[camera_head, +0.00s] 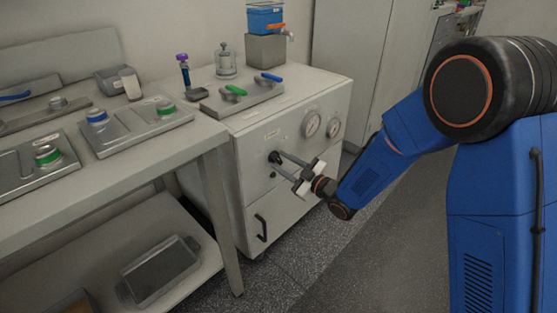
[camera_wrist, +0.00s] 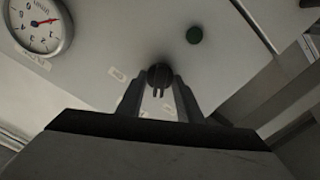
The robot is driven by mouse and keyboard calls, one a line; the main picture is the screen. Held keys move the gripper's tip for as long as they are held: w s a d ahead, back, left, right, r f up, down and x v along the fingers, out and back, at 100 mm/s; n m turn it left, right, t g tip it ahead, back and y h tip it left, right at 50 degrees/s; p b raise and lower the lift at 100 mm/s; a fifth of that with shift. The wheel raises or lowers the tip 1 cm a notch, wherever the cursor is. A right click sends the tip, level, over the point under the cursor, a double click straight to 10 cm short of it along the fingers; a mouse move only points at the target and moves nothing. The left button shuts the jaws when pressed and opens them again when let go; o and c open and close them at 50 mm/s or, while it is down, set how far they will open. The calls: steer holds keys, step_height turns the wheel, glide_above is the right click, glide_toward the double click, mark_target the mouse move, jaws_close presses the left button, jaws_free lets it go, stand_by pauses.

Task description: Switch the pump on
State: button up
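In the wrist view the two fingers lie on either side of the knob. I cannot tell whether they touch it. No label is readable as a pump switch.
A black handle (camera_head: 261,228) is below. A metal plate with green and blue levers (camera_head: 243,97) lies on the cabinet top. A workbench (camera_head: 110,185) stands to the left. The floor in front is clear.

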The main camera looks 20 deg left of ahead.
jaws_close()
steer(key=shift+m, duration=0.4)
steer(key=m, duration=1.1)
steer(key=shift+f, duration=0.1)
stand_by(0.6)
